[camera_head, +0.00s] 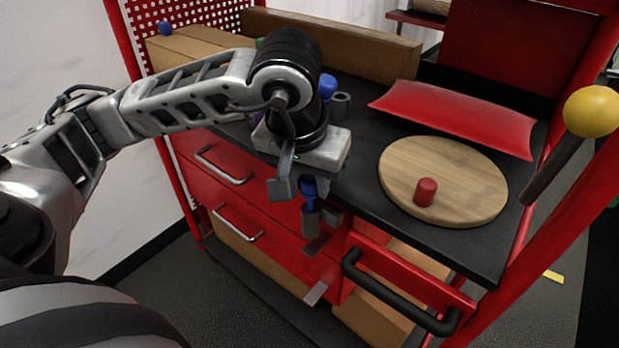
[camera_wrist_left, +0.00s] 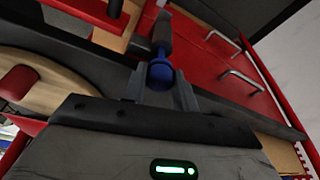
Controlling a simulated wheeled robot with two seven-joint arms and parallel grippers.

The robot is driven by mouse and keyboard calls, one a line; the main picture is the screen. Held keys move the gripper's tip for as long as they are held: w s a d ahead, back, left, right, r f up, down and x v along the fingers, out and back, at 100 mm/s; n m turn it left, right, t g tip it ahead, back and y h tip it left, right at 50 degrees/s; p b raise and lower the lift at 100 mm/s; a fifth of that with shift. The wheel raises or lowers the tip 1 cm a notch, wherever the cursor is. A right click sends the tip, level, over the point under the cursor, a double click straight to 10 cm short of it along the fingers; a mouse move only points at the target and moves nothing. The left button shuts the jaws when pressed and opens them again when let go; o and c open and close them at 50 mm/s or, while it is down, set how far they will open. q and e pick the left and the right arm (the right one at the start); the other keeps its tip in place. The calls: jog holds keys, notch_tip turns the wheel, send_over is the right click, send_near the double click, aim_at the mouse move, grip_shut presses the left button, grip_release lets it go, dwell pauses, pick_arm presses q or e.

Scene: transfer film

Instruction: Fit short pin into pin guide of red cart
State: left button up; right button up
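A blue-headed pin (camera_head: 310,187) is at the front edge of the red cart (camera_head: 285,210). My left gripper (camera_head: 303,187) reaches down over that edge with its fingers closed around the pin's blue head, which also shows between the fingertips in the left wrist view (camera_wrist_left: 160,74). A grey cylinder (camera_head: 310,222) is in line below the head; I cannot tell whether it is the pin's shaft or the pin guide. Small brackets (camera_head: 316,245) stick out from the cart front below it. My right gripper is not in view.
The black top carries a round wooden board (camera_head: 465,170) with a red peg (camera_head: 426,192), a red cushion-like piece (camera_head: 455,115), and a grey ring (camera_head: 341,105) near blue-headed parts (camera_head: 327,86). A black handle (camera_head: 400,295) and a yellow-knobbed lever (camera_head: 591,111) are at right. Drawer handles (camera_head: 222,165) protrude at left.

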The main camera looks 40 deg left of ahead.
pick_arm(q)
jog(key=o, duration=0.3)
jog(key=shift+d, duration=0.1)
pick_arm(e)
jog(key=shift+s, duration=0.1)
pick_arm(q)
jog(key=shift+s, duration=0.1)
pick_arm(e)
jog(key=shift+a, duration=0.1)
pick_arm(q)
jog(key=p+v, duration=0.3)
jog(key=v, duration=1.3)
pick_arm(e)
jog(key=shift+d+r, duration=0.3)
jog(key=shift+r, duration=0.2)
